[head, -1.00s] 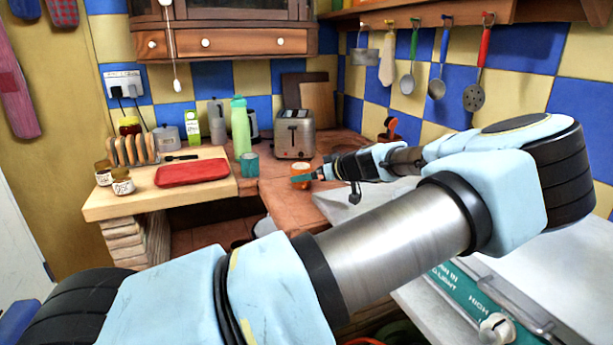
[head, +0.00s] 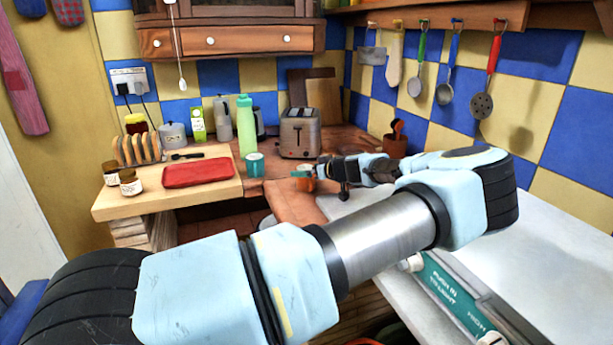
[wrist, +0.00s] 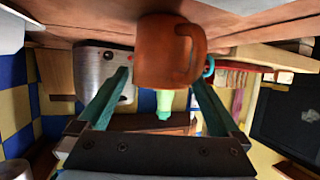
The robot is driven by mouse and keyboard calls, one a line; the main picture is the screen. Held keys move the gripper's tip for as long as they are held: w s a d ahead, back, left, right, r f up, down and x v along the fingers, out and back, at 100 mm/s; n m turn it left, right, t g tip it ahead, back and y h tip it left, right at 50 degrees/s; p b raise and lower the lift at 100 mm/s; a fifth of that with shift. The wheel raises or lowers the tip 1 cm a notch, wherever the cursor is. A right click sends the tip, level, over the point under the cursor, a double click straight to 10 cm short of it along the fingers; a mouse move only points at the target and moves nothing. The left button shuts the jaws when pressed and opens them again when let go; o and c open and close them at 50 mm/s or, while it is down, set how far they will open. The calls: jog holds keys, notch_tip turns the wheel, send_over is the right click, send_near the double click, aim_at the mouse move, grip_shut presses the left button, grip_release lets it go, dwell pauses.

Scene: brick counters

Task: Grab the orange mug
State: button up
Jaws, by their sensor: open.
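The orange mug (head: 308,185) stands on the brick counter near the corner, partly covered by my gripper in the head view. In the wrist view, which is upside down, the mug (wrist: 160,45) is large and close, with its handle on the right. My gripper (wrist: 160,78) is open, its teal fingers reaching toward the mug's two sides near its rim. I cannot tell how far the mug is between the fingertips. In the head view my gripper (head: 303,174) is at the mug. Nothing is held.
A teal cup (head: 255,165) and a green bottle (head: 245,127) stand left of the mug. A toaster (head: 300,134) stands behind it. A wooden board with a red tray (head: 198,172) lies at the left. A pale worktop (head: 400,222) is at the right.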

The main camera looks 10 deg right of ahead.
jog(key=shift+w+a+f, duration=0.1)
jog(key=shift+w+f, duration=0.1)
jog(key=shift+w, duration=0.1)
jog(key=shift+c, duration=0.2)
jog(key=c, duration=1.2)
jog(key=shift+c, duration=0.6)
jog(key=shift+r, duration=0.15)
